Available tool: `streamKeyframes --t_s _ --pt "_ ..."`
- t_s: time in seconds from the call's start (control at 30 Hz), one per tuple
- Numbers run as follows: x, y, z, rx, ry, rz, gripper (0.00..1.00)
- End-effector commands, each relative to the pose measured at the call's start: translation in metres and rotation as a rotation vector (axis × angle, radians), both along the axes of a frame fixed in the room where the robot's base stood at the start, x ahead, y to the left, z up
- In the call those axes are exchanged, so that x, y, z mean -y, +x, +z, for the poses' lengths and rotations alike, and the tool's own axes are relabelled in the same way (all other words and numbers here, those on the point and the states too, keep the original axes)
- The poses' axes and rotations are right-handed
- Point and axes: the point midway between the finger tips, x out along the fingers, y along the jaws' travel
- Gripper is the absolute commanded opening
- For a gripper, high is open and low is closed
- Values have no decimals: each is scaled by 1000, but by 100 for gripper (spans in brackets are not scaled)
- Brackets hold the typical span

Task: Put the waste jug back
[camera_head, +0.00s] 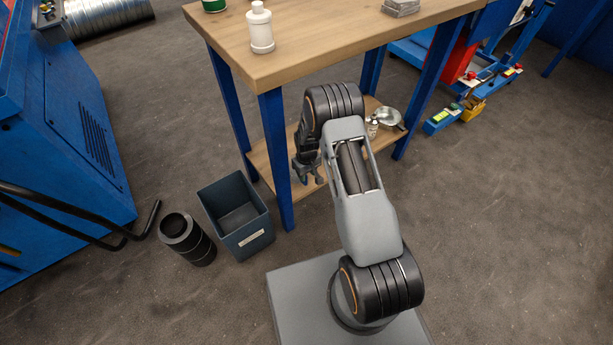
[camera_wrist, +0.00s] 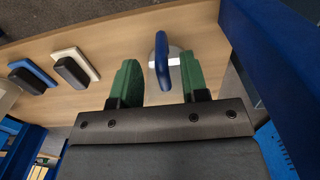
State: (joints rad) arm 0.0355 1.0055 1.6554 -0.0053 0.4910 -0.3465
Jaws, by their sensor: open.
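In the wrist view, a pale grey, round-looking thing with a dark blue curved handle (camera_wrist: 161,62) is on the wooden surface, just ahead of my gripper; it may be the waste jug, but I see too little of its body to be sure. My gripper (camera_wrist: 160,65) is open, with one green finger on each side of the handle. I see a gap on the left; on the right the finger looks very close. In the head view my gripper (camera_head: 310,177) points down by the table's lower shelf, and the blue-handled thing is hidden there.
The blue-legged table (camera_head: 330,40) has a white bottle (camera_head: 260,28) on top. Its lower shelf (camera_head: 263,158) holds a metal dish (camera_head: 388,117). A dark bin (camera_head: 246,238) and black cylinder (camera_head: 196,250) stand left. Black-handled blocks (camera_wrist: 73,70) lie left in the wrist view.

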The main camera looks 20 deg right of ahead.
Motion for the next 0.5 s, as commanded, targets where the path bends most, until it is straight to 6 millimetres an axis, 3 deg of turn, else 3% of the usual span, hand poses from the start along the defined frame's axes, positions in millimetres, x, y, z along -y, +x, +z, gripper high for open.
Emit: streamKeyframes --t_s 0.03,0.2,0.5 --pt "0 1 16 3 0 0 41" --pt "0 1 48 2 0 0 41" --pt "0 1 81 0 0 0 41"
